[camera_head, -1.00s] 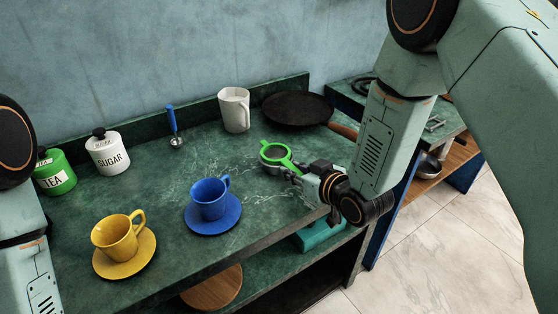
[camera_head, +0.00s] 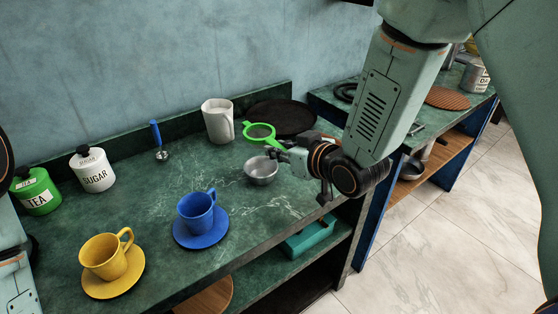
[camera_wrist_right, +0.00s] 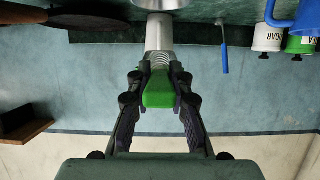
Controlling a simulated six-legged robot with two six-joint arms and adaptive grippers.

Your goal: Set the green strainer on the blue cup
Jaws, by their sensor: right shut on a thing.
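The green strainer (camera_head: 259,131) is in my right gripper (camera_head: 283,150), above the counter and just above and behind a small metal bowl. In the right wrist view, the two fingers of my right gripper (camera_wrist_right: 160,98) close on the strainer's green handle (camera_wrist_right: 159,88). The blue cup (camera_head: 197,212) stands upright on a blue saucer (camera_head: 184,240), to the left of and nearer than the strainer. The cup's mouth is open and nothing is on it. Part of my left arm shows at the left edge, but its gripper is out of view.
The metal bowl (camera_head: 261,172) sits between the cup and my right gripper. A yellow cup (camera_head: 103,259) on its saucer stands at front left. A white pitcher (camera_head: 217,122), a dark pan (camera_head: 283,116), sugar canister (camera_head: 92,171) and tea canister (camera_head: 36,193) line the back.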

